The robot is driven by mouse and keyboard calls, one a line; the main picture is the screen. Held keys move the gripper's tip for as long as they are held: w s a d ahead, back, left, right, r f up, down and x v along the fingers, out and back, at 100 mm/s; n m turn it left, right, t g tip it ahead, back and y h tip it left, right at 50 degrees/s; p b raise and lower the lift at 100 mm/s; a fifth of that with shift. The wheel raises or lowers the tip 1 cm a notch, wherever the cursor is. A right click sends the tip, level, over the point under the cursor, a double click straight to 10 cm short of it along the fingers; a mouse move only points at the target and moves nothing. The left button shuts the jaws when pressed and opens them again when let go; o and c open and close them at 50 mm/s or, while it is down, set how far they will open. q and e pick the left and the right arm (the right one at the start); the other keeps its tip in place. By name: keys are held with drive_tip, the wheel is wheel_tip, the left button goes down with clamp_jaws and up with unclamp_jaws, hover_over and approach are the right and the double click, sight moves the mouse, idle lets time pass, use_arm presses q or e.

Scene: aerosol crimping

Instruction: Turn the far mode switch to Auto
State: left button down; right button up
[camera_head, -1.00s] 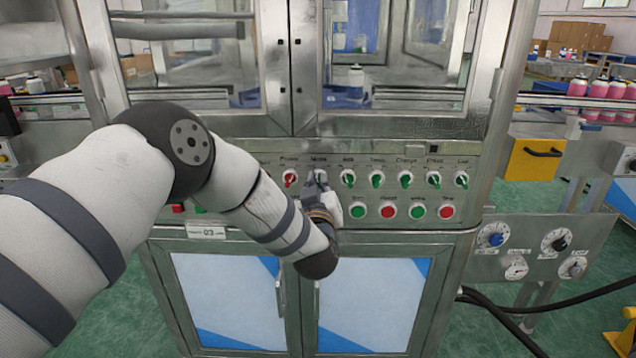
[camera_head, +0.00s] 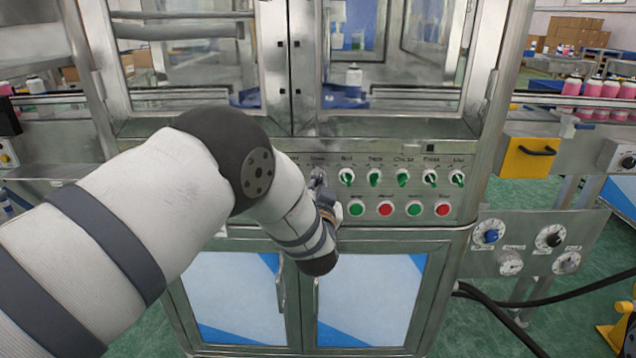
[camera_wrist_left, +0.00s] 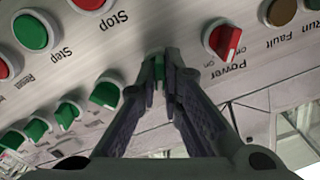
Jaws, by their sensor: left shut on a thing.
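The mode switch is a green knob (camera_wrist_left: 158,70) in the wrist view, set in the panel's upper row beside the red power switch (camera_wrist_left: 225,41). My left gripper (camera_wrist_left: 160,60) is shut on it, a fingertip on each side. In the head view my left gripper (camera_head: 318,181) is at the panel under a small blurred label, and its fingers largely hide the knob. The fingers hide the switch's position marks, so I cannot read its setting. My right gripper is not in view.
More green switches (camera_head: 374,177) continue the row to the right. Red and green push buttons (camera_head: 385,209) sit just below. Glass doors (camera_head: 395,60) are above the panel and cabinet doors (camera_head: 370,300) below. A dial plate (camera_head: 535,243) stands at the right.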

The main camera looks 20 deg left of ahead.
use_arm(q)
drive_tip(key=shift+f+m, duration=0.1)
drive_tip(key=shift+m, duration=0.4)
drive_tip(key=c, duration=1.7)
unclamp_jaws()
drive_tip(key=v, duration=1.2)
drive_tip(key=shift+s, duration=0.1)
